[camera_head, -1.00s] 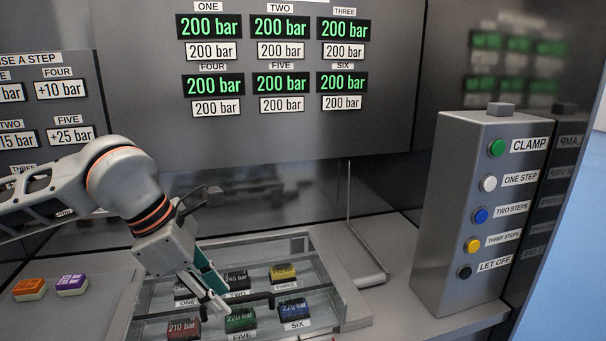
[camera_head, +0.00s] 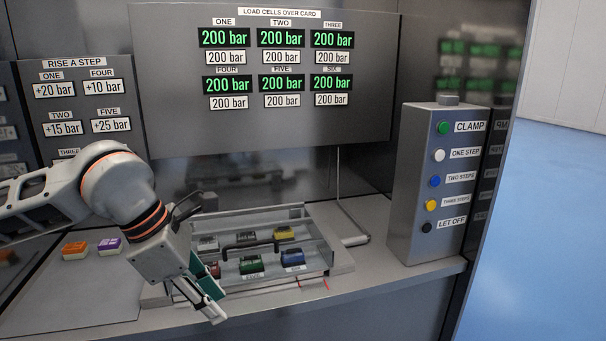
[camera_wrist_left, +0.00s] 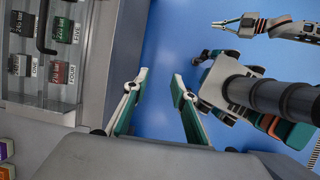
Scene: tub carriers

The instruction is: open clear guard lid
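The clear guard lid (camera_head: 318,238) is a see-through panel with a black bar handle (camera_head: 250,245), over a tray of several coloured load cells. It looks lowered over them, though its exact tilt is hard to tell. The handle also shows at the top left of the left wrist view (camera_wrist_left: 41,28). My left gripper (camera_head: 216,312) is at the tray's front left corner, below and left of the handle and apart from it. In the left wrist view its fingers (camera_wrist_left: 159,76) are spread with nothing between them. My right gripper (camera_wrist_left: 222,24) shows small at the top; its opening is unclear.
A grey button box (camera_head: 415,190) stands to the right of the tray. An orange block (camera_head: 75,250) and a purple block (camera_head: 109,246) lie on the left panel. A thin bent rod (camera_head: 340,190) rises behind the tray. Blue floor is clear in front of the counter.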

